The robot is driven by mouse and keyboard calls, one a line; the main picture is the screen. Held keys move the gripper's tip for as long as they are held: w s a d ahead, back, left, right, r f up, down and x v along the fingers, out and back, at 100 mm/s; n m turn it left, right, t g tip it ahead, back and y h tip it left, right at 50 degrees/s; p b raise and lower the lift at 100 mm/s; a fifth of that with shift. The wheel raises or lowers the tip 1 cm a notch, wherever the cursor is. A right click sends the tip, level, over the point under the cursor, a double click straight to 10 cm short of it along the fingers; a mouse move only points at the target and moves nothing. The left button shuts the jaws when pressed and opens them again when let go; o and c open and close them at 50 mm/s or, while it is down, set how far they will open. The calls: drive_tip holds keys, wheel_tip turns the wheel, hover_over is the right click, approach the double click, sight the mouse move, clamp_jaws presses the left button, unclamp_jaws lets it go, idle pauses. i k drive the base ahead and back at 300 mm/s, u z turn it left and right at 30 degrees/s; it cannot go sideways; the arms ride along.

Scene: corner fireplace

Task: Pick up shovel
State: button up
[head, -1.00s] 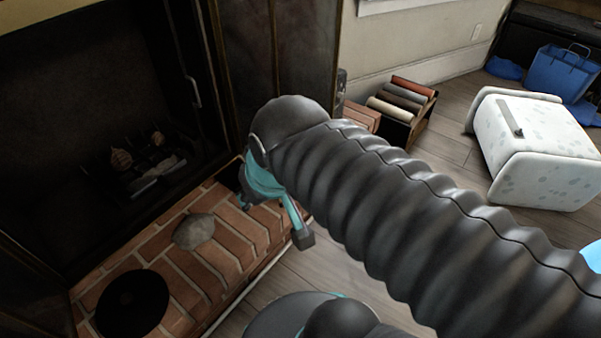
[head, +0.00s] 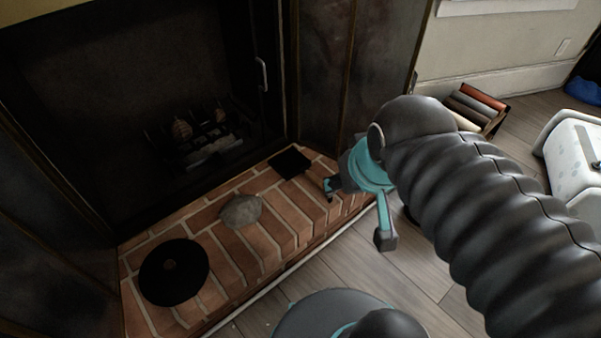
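I cannot pick out a shovel for certain. A flat black square piece (head: 290,163) lies at the back right of the brick hearth (head: 275,240); I cannot tell if it is part of the shovel. My gripper (head: 357,214) is over the right end of the hearth, right of the black square. Its two teal and grey fingers are spread apart, with nothing seen between them. My arm hides the floor and whatever lies behind it on the right.
A grey stone (head: 241,211) and a round black disc (head: 174,272) lie on the hearth. The dark firebox (head: 190,80) opens behind. A box of coloured rolls (head: 478,106) and a white stool (head: 578,155) stand at right. Some wooden floor (head: 330,262) is clear in front.

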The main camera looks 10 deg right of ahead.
sight(303, 173)
drive_tip(key=u, duration=0.7)
drive_tip(key=k, duration=1.25)
drive_tip(key=z, duration=0.65)
